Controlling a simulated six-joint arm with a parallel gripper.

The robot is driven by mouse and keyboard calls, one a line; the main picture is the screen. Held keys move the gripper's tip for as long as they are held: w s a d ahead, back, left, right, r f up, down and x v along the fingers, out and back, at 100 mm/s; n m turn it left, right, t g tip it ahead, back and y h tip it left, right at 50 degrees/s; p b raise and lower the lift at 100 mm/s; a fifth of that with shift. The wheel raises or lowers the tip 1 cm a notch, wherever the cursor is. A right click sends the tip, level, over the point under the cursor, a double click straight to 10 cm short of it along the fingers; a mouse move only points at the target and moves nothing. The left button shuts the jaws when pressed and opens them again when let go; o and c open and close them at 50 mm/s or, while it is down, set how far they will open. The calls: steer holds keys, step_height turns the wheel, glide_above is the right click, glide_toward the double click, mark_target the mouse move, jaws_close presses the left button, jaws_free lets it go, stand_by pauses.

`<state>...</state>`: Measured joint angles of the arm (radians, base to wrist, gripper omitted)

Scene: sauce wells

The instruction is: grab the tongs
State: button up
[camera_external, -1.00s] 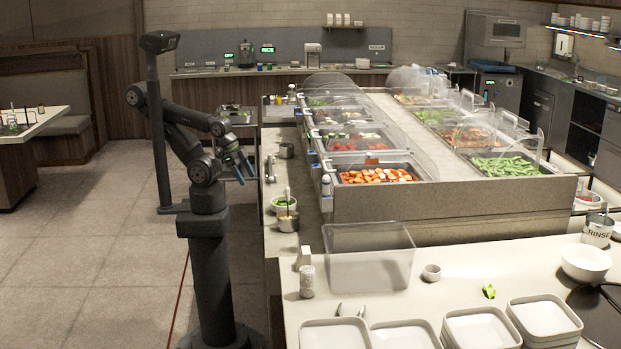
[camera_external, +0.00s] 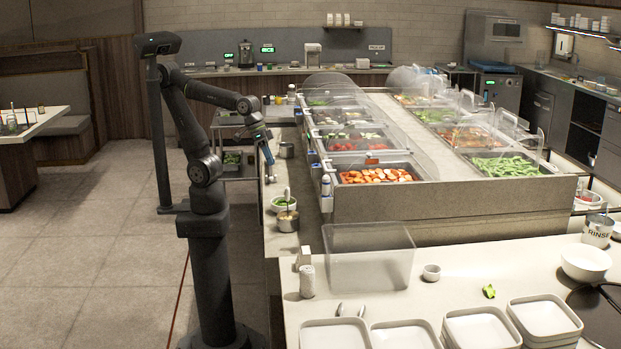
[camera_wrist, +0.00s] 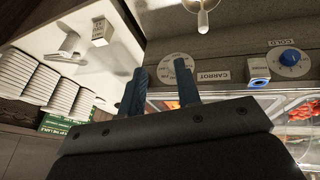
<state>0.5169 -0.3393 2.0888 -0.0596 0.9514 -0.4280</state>
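A pair of small curved metal prongs (camera_external: 350,310), which look like the tongs, lies on the front counter just behind the white trays in the external view. Their rear part is hard to make out. My gripper (camera_external: 270,157) is far from them, over the left edge of the counter beside the food wells, pointing down. In the wrist view its two blue fingers (camera_wrist: 158,92) stand apart with nothing between them, so it is open and empty. I cannot pick out the tongs with certainty in the wrist view.
A clear bin (camera_external: 368,265), a white shaker (camera_external: 307,281) and stacked white trays (camera_external: 480,328) stand on the front counter. A bowl of greens (camera_external: 283,204) and a metal cup (camera_external: 288,222) sit on the left ledge. Clear guards (camera_external: 362,137) cover the wells.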

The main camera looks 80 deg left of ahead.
steer(key=w+d+r+n+g, duration=0.1)
steer(key=w+d+n, duration=0.2)
steer(key=w+d, duration=0.45)
steer(key=w+d+r+n+h, duration=0.1)
steer(key=w+d+n, duration=0.3)
steer(key=d, duration=0.7)
steer(key=w+d+r+n+g, duration=0.1)
steer(key=w+d, duration=0.6)
steer(key=d, duration=0.2)
steer(key=d+f+n+g, duration=0.1)
steer(key=d+f+n, duration=0.2)
steer(key=d+f, duration=0.3)
steer(key=d+f+n+g, duration=0.1)
steer(key=d+f+n, duration=0.2)
steer(key=d+f, duration=0.4)
steer(key=d+f+n, duration=0.2)
steer(key=d+f, duration=0.5)
steer(key=d, duration=0.8)
steer(key=shift+w+n+g+h, duration=0.15)
steer(key=shift+n+g+h, duration=0.15)
steer(key=shift+n+g, duration=0.1)
step_height(320, 180, down, 5)
steer(key=shift+a+f, duration=0.1)
steer(key=shift+f, duration=0.1)
steer(key=x, duration=0.4)
steer(key=shift+a+f, duration=0.2)
steer(key=shift+f, duration=0.05)
steer(key=shift+c, duration=0.2)
